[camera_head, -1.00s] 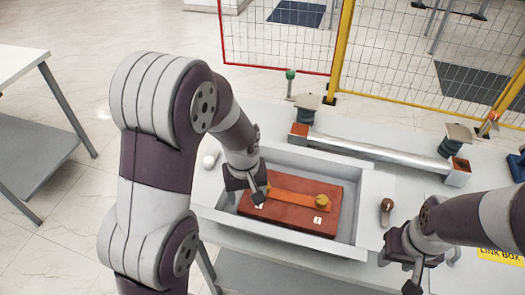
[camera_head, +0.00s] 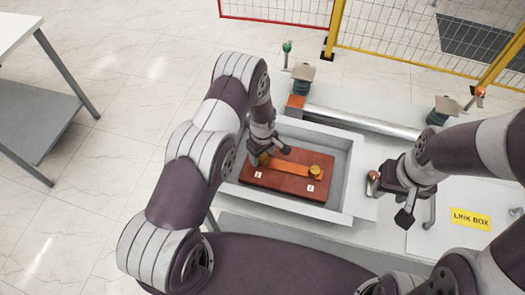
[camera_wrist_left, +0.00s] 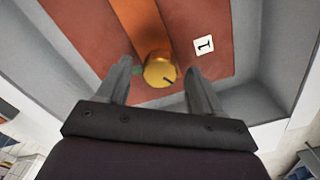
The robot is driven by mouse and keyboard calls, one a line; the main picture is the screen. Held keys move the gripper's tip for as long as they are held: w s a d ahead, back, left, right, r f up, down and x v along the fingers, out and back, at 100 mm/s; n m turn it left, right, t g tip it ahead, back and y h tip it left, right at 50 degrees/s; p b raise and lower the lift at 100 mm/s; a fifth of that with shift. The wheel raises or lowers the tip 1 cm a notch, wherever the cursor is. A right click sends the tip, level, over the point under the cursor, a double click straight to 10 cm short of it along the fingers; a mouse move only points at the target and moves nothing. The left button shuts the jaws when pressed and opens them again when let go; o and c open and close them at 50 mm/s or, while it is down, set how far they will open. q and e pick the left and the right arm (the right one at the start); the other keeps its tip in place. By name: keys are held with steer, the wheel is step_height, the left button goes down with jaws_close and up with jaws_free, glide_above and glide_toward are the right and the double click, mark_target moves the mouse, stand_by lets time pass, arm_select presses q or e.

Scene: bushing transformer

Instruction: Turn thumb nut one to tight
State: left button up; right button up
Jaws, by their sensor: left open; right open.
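Thumb nut one (camera_wrist_left: 160,71) is a round brass knob with a dark line on its face, on an orange bar in the left wrist view. A white label "1" (camera_wrist_left: 204,46) lies beside it, and a small green mark (camera_wrist_left: 137,70) shows at its left. My left gripper (camera_wrist_left: 160,83) is open, with its fingers on either side of the nut; contact cannot be told. In the head view, nut one (camera_head: 263,159) is partly hidden by my left gripper (camera_head: 270,155). A second brass nut (camera_head: 315,171) sits at the bar's right end. My right gripper (camera_head: 388,200) is open, outside the box.
The red-brown board (camera_head: 285,186) lies inside a grey open box (camera_head: 345,172) with raised walls. A brown-knobbed handle (camera_head: 373,178) is beside my right gripper. A metal bar (camera_head: 360,121) runs behind the box. A yellow "LINK BOX" label (camera_head: 471,218) is at right.

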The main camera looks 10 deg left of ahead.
arm_select(q)
steer(key=shift+s, duration=0.15)
steer(key=shift+w, duration=0.2)
steer(key=c, duration=1.1)
steer(key=shift+o, duration=0.2)
steer(key=shift+f, duration=0.1)
